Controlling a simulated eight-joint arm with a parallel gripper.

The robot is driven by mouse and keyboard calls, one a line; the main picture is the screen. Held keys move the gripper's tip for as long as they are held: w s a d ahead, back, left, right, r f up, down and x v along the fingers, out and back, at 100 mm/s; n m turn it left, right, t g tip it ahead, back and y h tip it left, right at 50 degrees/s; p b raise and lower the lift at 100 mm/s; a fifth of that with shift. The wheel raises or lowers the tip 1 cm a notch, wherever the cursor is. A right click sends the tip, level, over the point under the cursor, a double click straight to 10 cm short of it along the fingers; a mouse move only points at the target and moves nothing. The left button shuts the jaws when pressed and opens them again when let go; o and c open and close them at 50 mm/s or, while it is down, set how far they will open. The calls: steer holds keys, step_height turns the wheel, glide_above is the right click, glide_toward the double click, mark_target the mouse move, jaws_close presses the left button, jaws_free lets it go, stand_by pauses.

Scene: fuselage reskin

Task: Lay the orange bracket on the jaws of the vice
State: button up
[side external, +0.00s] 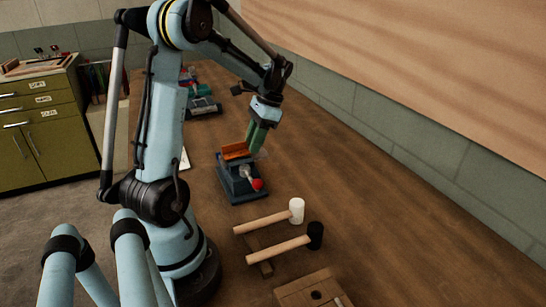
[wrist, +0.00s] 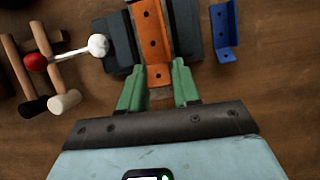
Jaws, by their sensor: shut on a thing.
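The orange bracket (wrist: 153,38) is a long channel with holes along it. In the wrist view its near end sits between the green fingers of my gripper (wrist: 158,88), which are shut on it. The vice (wrist: 119,44) is dark blue-grey and lies under the bracket, with a jaw block showing on each side. In the side view the bracket (side external: 235,150) is at the top of the vice (side external: 240,187), with my gripper (side external: 257,143) at its right end. I cannot tell whether the bracket touches the jaws.
A blue bracket (wrist: 224,32) lies right of the vice in the wrist view. The vice handle has a red knob (side external: 257,184). A white-headed mallet (side external: 296,210) and a black-headed mallet (side external: 314,236) lie in front of the vice. The bench to the right is clear.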

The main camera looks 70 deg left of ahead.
steer(key=shift+f, duration=0.4)
steer(key=o, duration=1.1)
steer(key=v, duration=1.2)
steer(key=d+f+t, duration=0.2)
steer(key=d+t, duration=0.3)
steer(key=d, duration=0.7)
steer(key=d+f+t, duration=0.3)
steer(key=d+t, duration=0.3)
steer(key=d, duration=0.7)
steer(key=shift+s+t, duration=0.3)
steer(key=shift+s, duration=0.1)
